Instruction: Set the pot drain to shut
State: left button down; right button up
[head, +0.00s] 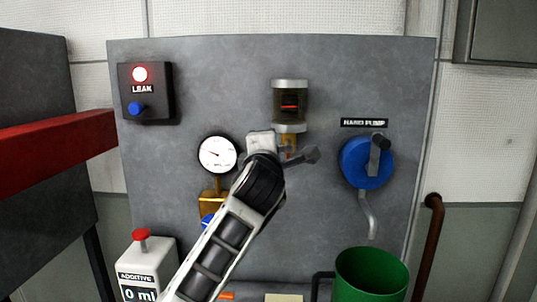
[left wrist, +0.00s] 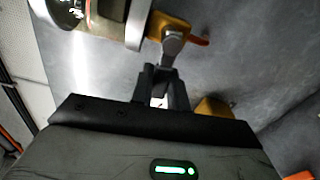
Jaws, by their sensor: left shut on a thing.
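The pot (head: 290,104), a clear cylinder with a red mark inside, hangs on the grey panel in the head view. Its lower end shows at the top left of the left wrist view (left wrist: 105,22). Below it is the drain's brass body (left wrist: 170,27) with a grey lever (left wrist: 173,45). An orange tip (left wrist: 199,40) sticks out to the right of it. My left gripper (left wrist: 163,72) is shut on the grey lever. In the head view my left wrist covers most of the drain, and only a little brass (head: 289,142) shows. My right gripper is not in view.
A pressure gauge (head: 217,154) sits left of my wrist. The blue hand pump (head: 366,162) is to the right, above a green bucket (head: 371,275). A lit red leak lamp (head: 140,74) is at upper left. A white additive bottle (head: 146,262) stands lower left, near a red beam (head: 60,153).

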pick_arm(q)
jog(key=shift+r+m, duration=0.3)
jog(key=shift+m, duration=0.3)
jog(key=c, duration=1.4)
grip_release()
jog(key=shift+o, duration=0.2)
jog(key=s+b, duration=0.3)
jog(key=s, duration=1.3)
jog(key=shift+w, duration=0.1)
